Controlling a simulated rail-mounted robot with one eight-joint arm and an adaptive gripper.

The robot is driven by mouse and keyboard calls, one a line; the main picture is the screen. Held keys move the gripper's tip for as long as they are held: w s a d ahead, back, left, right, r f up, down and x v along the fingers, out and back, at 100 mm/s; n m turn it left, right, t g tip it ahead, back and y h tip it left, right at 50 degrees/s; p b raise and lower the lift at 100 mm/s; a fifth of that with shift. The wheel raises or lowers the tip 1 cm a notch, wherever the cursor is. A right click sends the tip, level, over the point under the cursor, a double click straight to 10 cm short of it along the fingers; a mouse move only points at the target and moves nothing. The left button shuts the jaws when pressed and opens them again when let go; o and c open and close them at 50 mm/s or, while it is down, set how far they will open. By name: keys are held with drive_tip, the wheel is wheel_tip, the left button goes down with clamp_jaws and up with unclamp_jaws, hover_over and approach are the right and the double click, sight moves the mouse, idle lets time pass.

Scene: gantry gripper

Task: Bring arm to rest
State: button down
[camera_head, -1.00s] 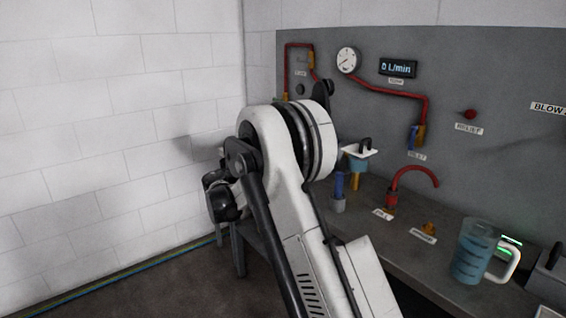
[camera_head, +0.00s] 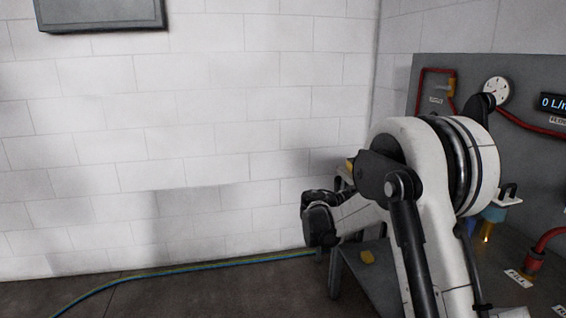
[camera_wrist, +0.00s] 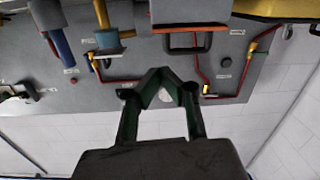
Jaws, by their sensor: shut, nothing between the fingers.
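My arm (camera_head: 425,165), white with black joints, stands folded on the right in the head view, in front of the bench's left end. In the wrist view my gripper (camera_wrist: 161,78) has its two dark green fingers drawn together at the tips with nothing between them. The fingers point at the grey panel (camera_wrist: 225,62) and appear apart from it. In the head view I cannot make out the fingers; the arm links seem to hide them.
The bench (camera_head: 352,280) and a grey panel with a gauge (camera_head: 496,91) and red pipes are at the right. A cable (camera_head: 180,271) runs along the floor by the white wall.

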drive_tip(key=s+a+r+n+t+y+p, duration=0.1)
drive_tip(key=s+r+n+y, duration=0.25)
drive_tip(key=s, duration=0.55)
drive_tip(key=s+a+r+n+y, duration=0.15)
drive_tip(key=s+n+y, duration=0.3)
drive_tip(key=s, duration=0.45)
drive_tip(key=s+a+f+n+y, duration=0.1)
drive_tip(key=s+a+n+y, duration=0.1)
drive_tip(key=s, duration=0.5)
drive_tip(key=s+a+f+n+t+y+p, duration=0.1)
drive_tip(key=s+a+y, duration=0.3)
drive_tip(key=s, duration=0.4)
drive_tip(key=s+a+f+n+t+y, duration=0.1)
drive_tip(key=s+a+f+n+y, duration=0.1)
drive_tip(key=s+a, duration=0.3)
drive_tip(key=s+n+y, duration=0.1)
drive_tip(key=s, duration=0.1)
drive_tip(key=shift+s+a, duration=0.3)
drive_tip(key=shift+s, duration=0.1)
